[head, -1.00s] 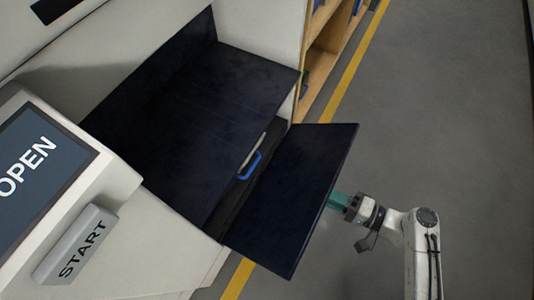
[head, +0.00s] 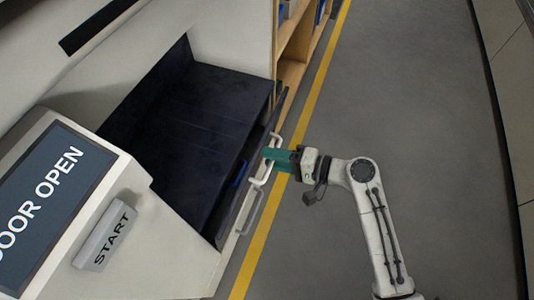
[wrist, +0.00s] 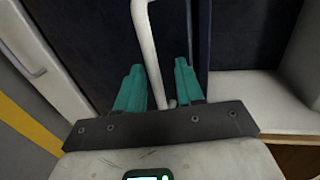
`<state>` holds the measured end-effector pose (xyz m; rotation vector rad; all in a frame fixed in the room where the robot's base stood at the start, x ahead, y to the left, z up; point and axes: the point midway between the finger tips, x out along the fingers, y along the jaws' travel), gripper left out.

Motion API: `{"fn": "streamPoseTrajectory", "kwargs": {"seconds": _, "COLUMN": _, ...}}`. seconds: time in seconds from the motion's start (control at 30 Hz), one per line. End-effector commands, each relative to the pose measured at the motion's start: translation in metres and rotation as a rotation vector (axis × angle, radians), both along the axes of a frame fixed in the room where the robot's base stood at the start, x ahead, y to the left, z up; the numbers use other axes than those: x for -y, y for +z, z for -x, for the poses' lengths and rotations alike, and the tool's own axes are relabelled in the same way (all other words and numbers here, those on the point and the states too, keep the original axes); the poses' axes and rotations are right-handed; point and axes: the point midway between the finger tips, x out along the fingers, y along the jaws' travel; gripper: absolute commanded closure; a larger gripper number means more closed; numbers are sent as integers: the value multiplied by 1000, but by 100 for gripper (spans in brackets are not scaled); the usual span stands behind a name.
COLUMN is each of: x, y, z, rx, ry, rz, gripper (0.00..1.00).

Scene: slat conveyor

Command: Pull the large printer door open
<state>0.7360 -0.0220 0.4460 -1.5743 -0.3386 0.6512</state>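The large printer door (head: 253,155) is a dark panel at the right side of the printer's dark opening. It shows narrow, almost edge-on, and looks tilted a little outward. Its white bar handle (head: 276,147) is on the outer side. My gripper (head: 268,155), with green fingers, is at this handle. In the wrist view the white handle (wrist: 147,45) runs down between the two fingers (wrist: 160,85), with gaps showing on both sides, so the fingers look open around it. Whether a finger touches the bar is unclear.
The printer's screen (head: 40,205) reads "DOOR OPEN", above a START button (head: 104,236). A blue handle (head: 240,174) sits inside the opening. A grey handle (head: 250,212) is lower on the front. A wooden shelf (head: 290,60) stands behind. The grey floor (head: 420,90) to the right is clear.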

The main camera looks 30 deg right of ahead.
Motion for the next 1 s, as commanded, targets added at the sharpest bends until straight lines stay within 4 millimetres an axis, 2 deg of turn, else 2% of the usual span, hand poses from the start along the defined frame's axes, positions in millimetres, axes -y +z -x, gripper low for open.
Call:
{"fn": "streamPoseTrajectory", "kwargs": {"seconds": 0.2, "x": -11, "y": 6, "z": -15, "rx": 2, "ry": 0, "rz": 1, "gripper": 62}}
{"fn": "streamPoseTrajectory", "kwargs": {"seconds": 0.4, "x": -13, "y": 7, "z": -18, "rx": 0, "ry": -1, "rz": 0, "gripper": 62}}
{"fn": "streamPoseTrajectory", "kwargs": {"seconds": 0.9, "x": -12, "y": 7, "z": -17, "rx": -1, "ry": -1, "rz": 1, "gripper": 62}}
{"fn": "streamPoseTrajectory", "kwargs": {"seconds": 1.0, "x": 0, "y": 10, "z": -20, "rx": 4, "ry": -20, "rz": 43, "gripper": 62}}
